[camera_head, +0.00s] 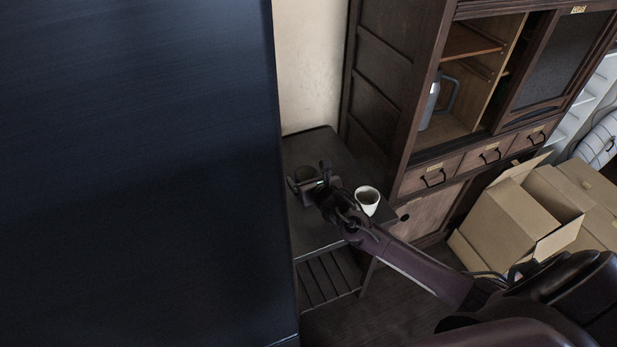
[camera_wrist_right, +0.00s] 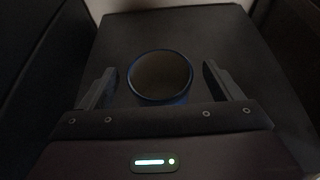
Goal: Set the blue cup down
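The blue cup (camera_wrist_right: 160,78) stands upright between the fingers of my right gripper (camera_wrist_right: 163,85) in the right wrist view. A gap shows between the cup and each finger, so the gripper is open around it. The cup appears to rest on the small dark table (camera_wrist_right: 215,35). In the head view the cup (camera_head: 306,173) is a dim round shape just beyond my right gripper (camera_head: 309,176), over the table (camera_head: 312,145). The gripper's palm hides the cup's near lower side. My left gripper is not in view.
A white cup (camera_head: 367,201) with dark contents stands at the table's right side, close beside my right forearm. A large dark panel (camera_head: 140,170) fills the left. A wooden cabinet (camera_head: 385,85) stands behind, and open cardboard boxes (camera_head: 520,215) lie to the right.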

